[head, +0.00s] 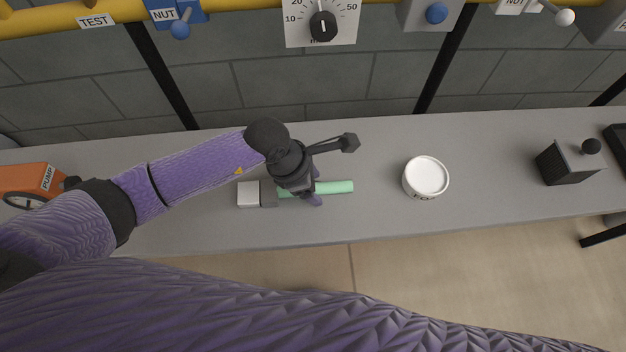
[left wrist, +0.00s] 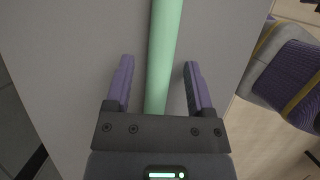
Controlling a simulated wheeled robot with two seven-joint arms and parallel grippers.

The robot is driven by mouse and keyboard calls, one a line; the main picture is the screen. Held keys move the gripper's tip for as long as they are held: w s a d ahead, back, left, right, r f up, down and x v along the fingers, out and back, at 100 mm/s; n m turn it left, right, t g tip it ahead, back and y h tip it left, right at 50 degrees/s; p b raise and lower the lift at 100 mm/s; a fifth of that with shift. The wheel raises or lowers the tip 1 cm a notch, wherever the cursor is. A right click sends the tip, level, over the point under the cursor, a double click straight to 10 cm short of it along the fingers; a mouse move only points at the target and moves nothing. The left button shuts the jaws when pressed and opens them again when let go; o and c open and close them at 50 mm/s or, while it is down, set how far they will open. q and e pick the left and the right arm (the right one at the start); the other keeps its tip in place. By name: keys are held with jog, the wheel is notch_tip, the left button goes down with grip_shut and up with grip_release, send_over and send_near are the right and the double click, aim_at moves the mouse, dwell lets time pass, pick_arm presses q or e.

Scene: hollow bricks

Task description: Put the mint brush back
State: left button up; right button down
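The mint brush (head: 336,187) lies on the grey bench, its white bristles to the left and its mint handle to the right. My left gripper (head: 312,197) is over the handle and hides part of it in the head view. In the left wrist view the mint handle (left wrist: 165,50) runs between the two purple fingers of my left gripper (left wrist: 158,80). The fingers are apart, with a gap on each side of the handle. My right gripper is not in view.
A white round tub (head: 426,177) stands on the grey bench (head: 380,145) right of the brush. A dark ribbed block with a knob (head: 567,163) stands further right. An orange pump (head: 28,178) is at the left end. The bench between brush and tub is clear.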

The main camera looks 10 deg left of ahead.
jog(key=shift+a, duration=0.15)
pick_arm(q)
jog(key=shift+r, duration=0.35)
jog(key=p+v, duration=0.4)
jog(key=v, duration=0.7)
jog(key=shift+a+r, duration=0.2)
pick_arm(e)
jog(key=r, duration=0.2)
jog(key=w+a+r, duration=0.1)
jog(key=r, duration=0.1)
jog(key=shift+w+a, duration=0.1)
pick_arm(q)
jog(key=shift+s, duration=0.1)
